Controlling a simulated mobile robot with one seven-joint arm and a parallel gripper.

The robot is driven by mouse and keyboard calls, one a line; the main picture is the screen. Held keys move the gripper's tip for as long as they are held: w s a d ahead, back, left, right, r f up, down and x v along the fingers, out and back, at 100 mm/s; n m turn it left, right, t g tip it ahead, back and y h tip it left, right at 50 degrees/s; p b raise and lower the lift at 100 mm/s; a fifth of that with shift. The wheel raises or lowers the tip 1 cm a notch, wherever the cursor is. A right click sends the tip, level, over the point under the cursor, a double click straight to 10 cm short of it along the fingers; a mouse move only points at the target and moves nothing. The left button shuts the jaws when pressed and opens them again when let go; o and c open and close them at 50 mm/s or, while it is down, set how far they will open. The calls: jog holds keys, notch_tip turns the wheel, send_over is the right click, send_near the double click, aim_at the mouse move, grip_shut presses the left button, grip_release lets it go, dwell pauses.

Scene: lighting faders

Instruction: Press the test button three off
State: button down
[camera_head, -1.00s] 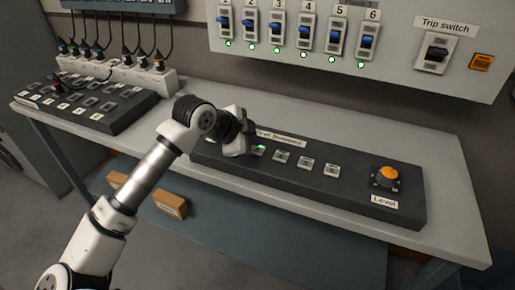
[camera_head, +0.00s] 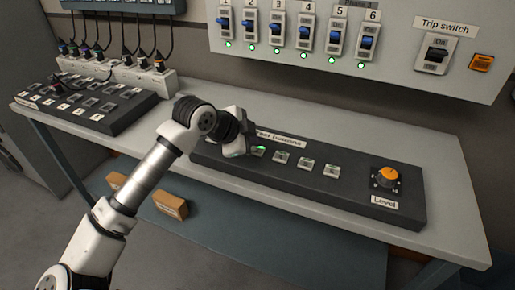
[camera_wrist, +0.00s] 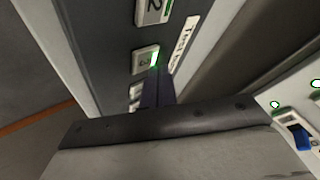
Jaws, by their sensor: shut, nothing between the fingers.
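The black test-button panel (camera_head: 345,192) lies on the bench, with a row of small square buttons. A green-lit button (camera_head: 258,151) sits just right of my gripper (camera_head: 236,151), which is at the panel's left part. My gripper hides the buttons left of it. In the wrist view, my shut, empty fingers (camera_wrist: 158,88) point at the panel, beside a green-lit button (camera_wrist: 146,60) whose digit looks like 3. A button that looks like 2 (camera_wrist: 152,10) is above it. A further button (camera_wrist: 135,92) is partly covered by the fingers. I cannot tell whether the fingertips touch a button.
An orange Level knob (camera_head: 386,176) stands at the panel's right end. Above are several blue switches with lamps and the trip switch (camera_head: 436,54). A second console (camera_head: 85,100) and plugged cables are at the left. The bench front (camera_head: 440,160) right of the panel is clear.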

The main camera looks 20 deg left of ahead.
aim_at(254, 151)
jog(key=shift+f, duration=0.2)
dwell(0.5)
jog(key=shift+f+b, duration=0.3)
jog(key=shift+b, duration=0.4)
jog(key=shift+r, duration=0.5)
jog(key=shift+r+p, duration=1.6)
jog(key=shift+r, duration=1.4)
